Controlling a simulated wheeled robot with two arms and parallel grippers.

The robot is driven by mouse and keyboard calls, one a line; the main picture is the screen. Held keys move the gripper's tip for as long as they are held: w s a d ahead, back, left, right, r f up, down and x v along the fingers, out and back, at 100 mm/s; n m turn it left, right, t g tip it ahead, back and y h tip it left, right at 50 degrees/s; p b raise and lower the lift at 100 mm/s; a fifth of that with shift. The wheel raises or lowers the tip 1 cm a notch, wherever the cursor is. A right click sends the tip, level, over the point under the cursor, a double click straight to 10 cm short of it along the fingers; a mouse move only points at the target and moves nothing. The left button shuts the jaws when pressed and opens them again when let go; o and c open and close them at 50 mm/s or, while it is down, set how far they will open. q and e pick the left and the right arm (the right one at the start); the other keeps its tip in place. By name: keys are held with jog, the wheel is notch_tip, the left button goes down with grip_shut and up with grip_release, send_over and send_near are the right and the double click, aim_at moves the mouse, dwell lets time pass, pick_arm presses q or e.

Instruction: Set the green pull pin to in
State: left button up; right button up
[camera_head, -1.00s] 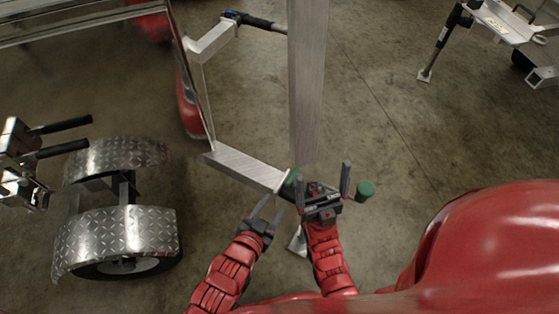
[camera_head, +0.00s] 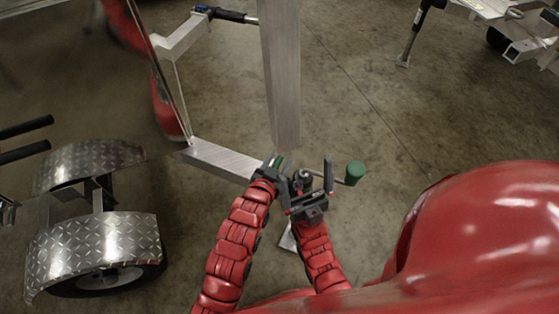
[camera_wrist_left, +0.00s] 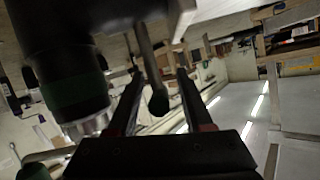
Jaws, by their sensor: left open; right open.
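In the left wrist view a thin rod with a dark green tip (camera_wrist_left: 158,101), seemingly the pull pin, lies between the fingers of my open left gripper (camera_wrist_left: 157,92). I cannot tell whether it touches them. In the head view the left gripper (camera_head: 272,162) is at the end of the silver beam, beside a small green part (camera_head: 281,163) that it partly hides. My right gripper (camera_head: 306,185) is open and empty, just to its right, in front of the jack area. How far the pin sits in its hole is not visible.
A green crank knob (camera_head: 355,172) sticks out right of the right gripper. A tall silver post (camera_head: 280,80) rises behind the grippers. The trailer beam (camera_head: 218,159) runs left towards diamond-plate fenders (camera_head: 95,245). Another trailer (camera_head: 510,20) stands far right; the floor between is clear.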

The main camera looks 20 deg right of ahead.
pick_arm(q)
jog(key=shift+w+d+f, duration=0.1)
jog(key=shift+w+d, duration=0.2)
jog(key=shift+w, duration=0.1)
grip_shut()
jog(key=shift+f, duration=0.1)
dwell(1.2)
